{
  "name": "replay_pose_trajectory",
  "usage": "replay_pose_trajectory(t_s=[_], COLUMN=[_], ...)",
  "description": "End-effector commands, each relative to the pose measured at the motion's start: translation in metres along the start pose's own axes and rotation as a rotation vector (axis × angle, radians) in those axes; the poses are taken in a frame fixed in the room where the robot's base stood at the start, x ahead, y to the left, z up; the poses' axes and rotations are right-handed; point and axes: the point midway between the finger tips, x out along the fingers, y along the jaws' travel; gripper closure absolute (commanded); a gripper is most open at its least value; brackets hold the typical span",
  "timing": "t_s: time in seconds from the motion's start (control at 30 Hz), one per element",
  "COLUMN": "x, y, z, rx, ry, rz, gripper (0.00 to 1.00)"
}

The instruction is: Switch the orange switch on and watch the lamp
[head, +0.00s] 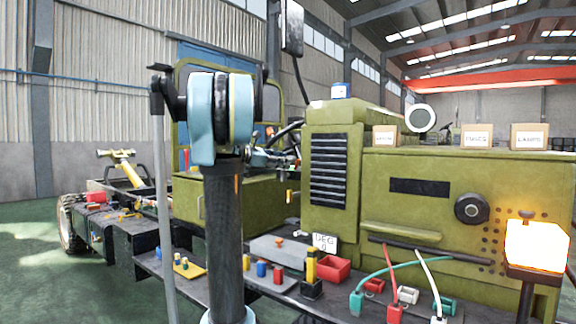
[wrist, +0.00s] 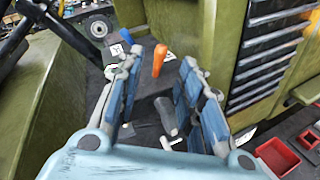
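The orange switch (wrist: 159,59) shows in the wrist view as an upright orange lever, seen between my fingertips. I cannot tell how far beyond them it is. My gripper (wrist: 155,70) is open, its two blue-grey fingers apart with a gap on both sides of the lever. In the head view my gripper (head: 274,158) is beyond my arm, in front of the green machine, partly hidden. The lamp (head: 537,245) stands at the right of the head view on a dark post. Its box-shaped shade glows bright white and orange.
The green machine's louvred panel (wrist: 270,45) rises close to the right of my fingers. A red tray (wrist: 279,156) lies at lower right. The dark bench (head: 335,300) holds a yellow-and-black post (head: 311,270), coloured pegs, and green, red and white cables.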

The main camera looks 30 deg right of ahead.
Motion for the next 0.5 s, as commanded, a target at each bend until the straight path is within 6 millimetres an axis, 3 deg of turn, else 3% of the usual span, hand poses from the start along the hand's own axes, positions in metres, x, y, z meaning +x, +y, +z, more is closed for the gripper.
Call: replay_pose_trajectory(t_s=[0.2, 0.5], x=[-0.037, -0.061], y=[0.0, 0.0], z=[-0.001, -0.001], rx=[0.0, 0.001], ry=[0.001, 0.0], rz=[0.003, 0.0], gripper=[0.66, 0.66])
